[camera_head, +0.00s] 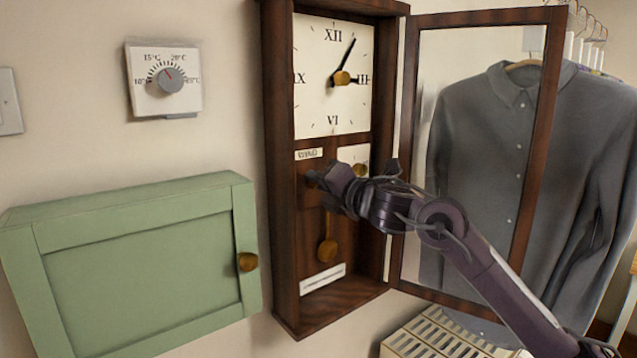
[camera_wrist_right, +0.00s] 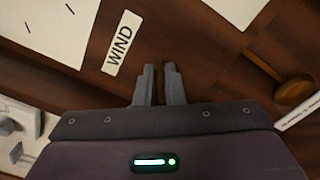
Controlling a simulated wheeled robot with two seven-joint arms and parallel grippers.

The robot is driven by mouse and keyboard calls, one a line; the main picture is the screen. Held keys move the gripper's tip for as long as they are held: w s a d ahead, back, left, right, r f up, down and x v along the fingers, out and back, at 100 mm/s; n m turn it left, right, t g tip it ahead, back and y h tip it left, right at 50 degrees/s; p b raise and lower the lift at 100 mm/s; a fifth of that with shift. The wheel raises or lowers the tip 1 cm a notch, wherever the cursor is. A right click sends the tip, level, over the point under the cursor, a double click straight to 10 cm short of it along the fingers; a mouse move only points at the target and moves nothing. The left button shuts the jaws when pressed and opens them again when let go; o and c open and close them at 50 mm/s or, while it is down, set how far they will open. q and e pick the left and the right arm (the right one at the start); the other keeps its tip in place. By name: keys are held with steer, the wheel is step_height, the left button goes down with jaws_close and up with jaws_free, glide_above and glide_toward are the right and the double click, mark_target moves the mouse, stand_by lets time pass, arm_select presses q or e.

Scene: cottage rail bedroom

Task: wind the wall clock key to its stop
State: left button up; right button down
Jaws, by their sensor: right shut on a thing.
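The wall clock (camera_head: 280,160) hangs on the wall with its dark wooden case and white dial. Its glazed door (camera_head: 407,150) stands open to the right. My right gripper (camera_head: 320,184) reaches into the case from the lower right, below the WIND label (camera_head: 309,154). In the right wrist view the two fingers (camera_wrist_right: 160,72) are shut on the winding key (camera_wrist_right: 160,76), a narrow brownish piece mostly hidden between them. The WIND label (camera_wrist_right: 122,50) also shows there, left of the fingertips. My left gripper is not in view.
A green cabinet (camera_head: 140,265) and a thermostat (camera_head: 164,80) are on the wall at left.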

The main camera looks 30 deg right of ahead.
steer(key=m, duration=0.3)
steer(key=shift+m, duration=0.4)
steer(key=m, duration=0.3)
steer(key=shift+m+p, duration=0.3)
steer(key=shift+p, duration=0.05)
steer(key=m+p, duration=0.1)
steer(key=m, duration=0.2)
steer(key=shift+m, duration=0.4)
steer(key=m+p, duration=0.1)
steer(key=m, duration=0.1)
steer(key=shift+m, duration=0.4)
steer(key=m+p, duration=0.4)
steer(key=m, duration=0.1)
steer(key=m+p, duration=0.5)
steer(key=shift+m, duration=0.4)
steer(key=shift+a+m+p, duration=0.1)
steer(key=shift+m+p, duration=0.3)
steer(key=shift+p, duration=0.15)
steer(key=shift+f, duration=0.2)
